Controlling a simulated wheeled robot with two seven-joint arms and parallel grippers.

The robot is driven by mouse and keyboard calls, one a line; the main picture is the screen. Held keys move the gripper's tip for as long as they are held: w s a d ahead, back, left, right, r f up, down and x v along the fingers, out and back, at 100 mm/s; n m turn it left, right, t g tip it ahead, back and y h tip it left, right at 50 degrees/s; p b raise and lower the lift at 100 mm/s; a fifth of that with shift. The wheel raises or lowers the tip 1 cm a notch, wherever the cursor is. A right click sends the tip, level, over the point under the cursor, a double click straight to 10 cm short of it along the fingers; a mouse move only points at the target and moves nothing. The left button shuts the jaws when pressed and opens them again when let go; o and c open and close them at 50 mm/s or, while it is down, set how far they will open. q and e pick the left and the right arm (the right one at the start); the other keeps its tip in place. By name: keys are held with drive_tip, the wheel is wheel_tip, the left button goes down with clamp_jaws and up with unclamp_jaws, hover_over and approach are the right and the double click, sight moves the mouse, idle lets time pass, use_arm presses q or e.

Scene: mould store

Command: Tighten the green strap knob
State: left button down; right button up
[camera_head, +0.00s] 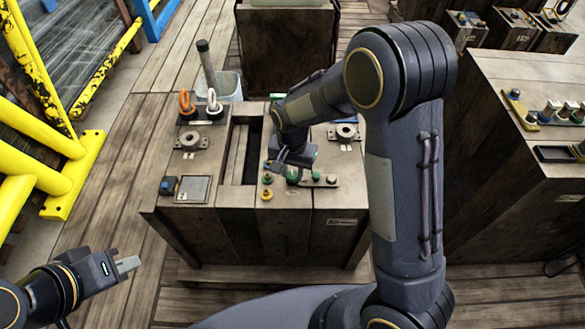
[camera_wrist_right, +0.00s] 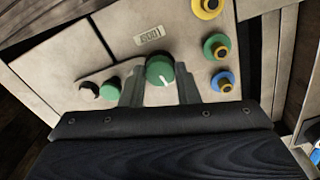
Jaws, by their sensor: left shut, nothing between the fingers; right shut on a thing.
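The green knob with a white pointer line (camera_wrist_right: 160,70) sits at one end of a pale strap plate in the right wrist view. In the head view the green knob (camera_head: 293,177) shows just below my right gripper (camera_head: 287,170). My right gripper's two fingers (camera_wrist_right: 160,88) are on either side of the knob, shut on it. A smaller green piece (camera_wrist_right: 110,88) and a dark one (camera_wrist_right: 88,90) sit at the strap's other end. My left gripper (camera_head: 129,264) is shut and empty, out at the lower left, away from the bench.
A yellow button (camera_wrist_right: 207,5), a green-and-yellow one (camera_wrist_right: 217,46) and a blue-and-yellow one (camera_wrist_right: 223,81) stand beside the knob. Yellow rails (camera_head: 45,150) stand at left.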

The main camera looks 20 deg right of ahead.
sight(292, 175)
drive_tip(key=shift+m, duration=0.7)
drive_tip(key=o, duration=1)
drive_tip(key=shift+c, duration=0.2)
wheel_tip(292, 175, up, 8)
drive_tip(key=shift+f+p, duration=0.1)
drive_tip(key=shift+p, duration=0.75)
